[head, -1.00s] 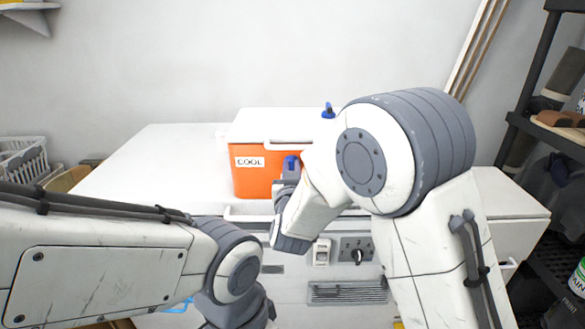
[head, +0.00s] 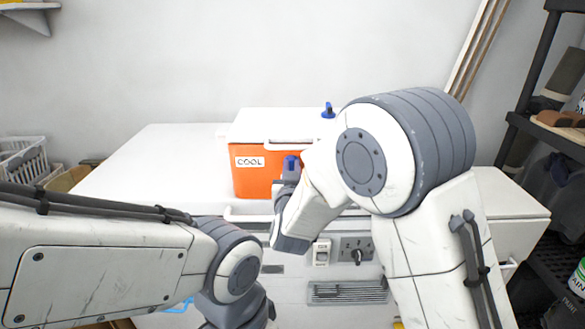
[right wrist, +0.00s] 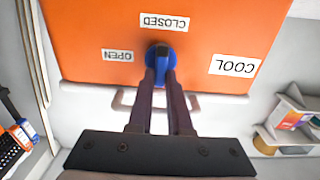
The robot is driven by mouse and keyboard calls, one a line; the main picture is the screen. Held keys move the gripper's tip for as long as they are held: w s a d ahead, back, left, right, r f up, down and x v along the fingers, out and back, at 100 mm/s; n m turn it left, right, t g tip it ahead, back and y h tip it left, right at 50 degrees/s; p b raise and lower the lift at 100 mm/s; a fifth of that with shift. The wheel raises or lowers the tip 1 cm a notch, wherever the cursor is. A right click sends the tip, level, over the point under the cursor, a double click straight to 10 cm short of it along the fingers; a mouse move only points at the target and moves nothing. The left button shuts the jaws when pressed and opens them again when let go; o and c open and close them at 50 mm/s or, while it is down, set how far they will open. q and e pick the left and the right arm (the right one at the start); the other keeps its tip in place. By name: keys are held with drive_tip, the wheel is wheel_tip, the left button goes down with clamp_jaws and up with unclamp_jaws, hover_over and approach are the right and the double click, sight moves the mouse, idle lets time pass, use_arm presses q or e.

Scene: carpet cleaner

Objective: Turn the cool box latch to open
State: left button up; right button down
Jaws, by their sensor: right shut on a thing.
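The cool box (head: 262,178) is orange with a white lid and a COOL label, standing on a white worktop. Its blue latch (head: 291,163) shows on the front, partly hidden by my right arm. In the right wrist view the box front (right wrist: 90,30) appears upside down. The blue latch (right wrist: 160,52) sits beside the CLOSED label (right wrist: 164,22), with the OPEN label (right wrist: 117,56) off to the left. My right gripper (right wrist: 160,72) is shut on the latch. Which way the latch points is hard to tell. My left gripper is not in view.
A second blue piece (head: 328,110) stands up at the box's lid. Below the worktop are a dark knob panel (head: 356,249) and a vent grille (head: 347,292). A white basket (head: 22,160) is at the left and a dark shelf rack (head: 530,110) at the right. The worktop left of the box is clear.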

idle(0.4)
drive_tip(key=shift+a+r+n+p, duration=0.1)
drive_tip(key=shift+a+n+p, duration=0.05)
drive_tip(key=shift+n+p, duration=0.85)
drive_tip(key=shift+n, duration=0.7)
drive_tip(key=shift+a+f+n+p, duration=0.1)
drive_tip(key=shift+n+p, duration=0.45)
drive_tip(key=shift+n, duration=0.3)
drive_tip(key=shift+a+f+n+p, duration=0.1)
drive_tip(key=shift+n+p, duration=0.4)
drive_tip(key=shift+n, duration=0.35)
